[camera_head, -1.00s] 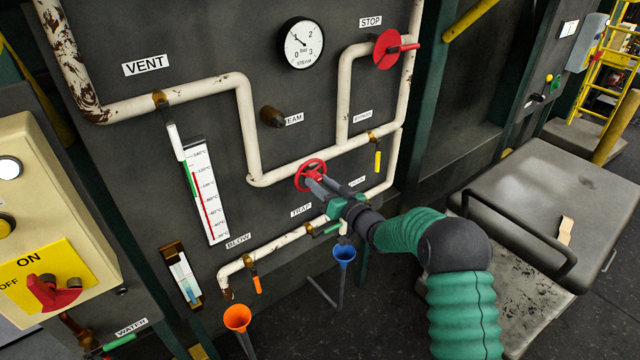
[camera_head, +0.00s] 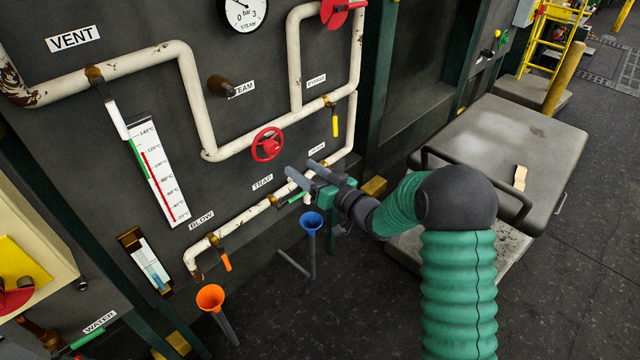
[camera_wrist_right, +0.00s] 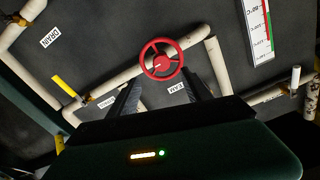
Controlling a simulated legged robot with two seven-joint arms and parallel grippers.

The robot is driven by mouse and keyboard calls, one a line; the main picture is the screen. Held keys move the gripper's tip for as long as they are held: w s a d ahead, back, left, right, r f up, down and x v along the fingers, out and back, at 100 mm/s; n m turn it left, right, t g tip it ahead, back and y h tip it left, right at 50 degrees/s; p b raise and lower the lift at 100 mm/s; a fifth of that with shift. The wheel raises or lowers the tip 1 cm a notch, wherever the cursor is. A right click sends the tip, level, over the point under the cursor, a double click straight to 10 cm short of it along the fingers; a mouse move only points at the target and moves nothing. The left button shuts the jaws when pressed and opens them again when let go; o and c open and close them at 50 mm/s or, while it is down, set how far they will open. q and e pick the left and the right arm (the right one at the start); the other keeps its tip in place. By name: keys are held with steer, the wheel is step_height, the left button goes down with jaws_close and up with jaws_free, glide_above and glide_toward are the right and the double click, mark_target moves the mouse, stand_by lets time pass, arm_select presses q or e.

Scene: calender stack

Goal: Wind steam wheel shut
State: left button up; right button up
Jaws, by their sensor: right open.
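A red spoked handwheel (camera_head: 267,144) sits on the white pipe of the dark panel. It also shows in the right wrist view (camera_wrist_right: 161,60), beyond my fingertips. My right gripper (camera_head: 304,173) is open and empty, below and to the right of the wheel, apart from it. In the right wrist view my two fingers (camera_wrist_right: 163,95) stand spread, with the wheel above the gap between them. A second red valve (camera_head: 336,10) is at the top, cut by the frame edge. The word "STEAM" is on a label (camera_head: 241,90) beside a brass stub. My left gripper is not in view.
White pipes (camera_head: 195,105) run across the panel around the wheel. A yellow lever (camera_head: 335,122) and a green lever (camera_head: 292,199) are near my right gripper. Blue (camera_head: 312,222) and orange (camera_head: 210,297) funnels stand below. A grey box-like bench (camera_head: 500,140) is at the right.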

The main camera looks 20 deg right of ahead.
steer(key=v, duration=0.6)
steer(key=shift+s, duration=0.25)
steer(key=shift+f, duration=0.1)
steer(key=s+a+f+m+g+h, duration=0.1)
steer(key=s+a+f+g+h, duration=0.1)
steer(key=s+f+g+h, duration=0.6)
steer(key=s+a+f+g+y, duration=0.1)
steer(key=s+a+f+g, duration=0.1)
steer(key=s, duration=0.6)
steer(key=s+a+f+g, duration=0.3)
steer(key=s+g, duration=0.1)
steer(key=s, duration=0.5)
steer(key=shift+a+f+y, duration=0.35)
steer(key=shift+a+y, duration=0.05)
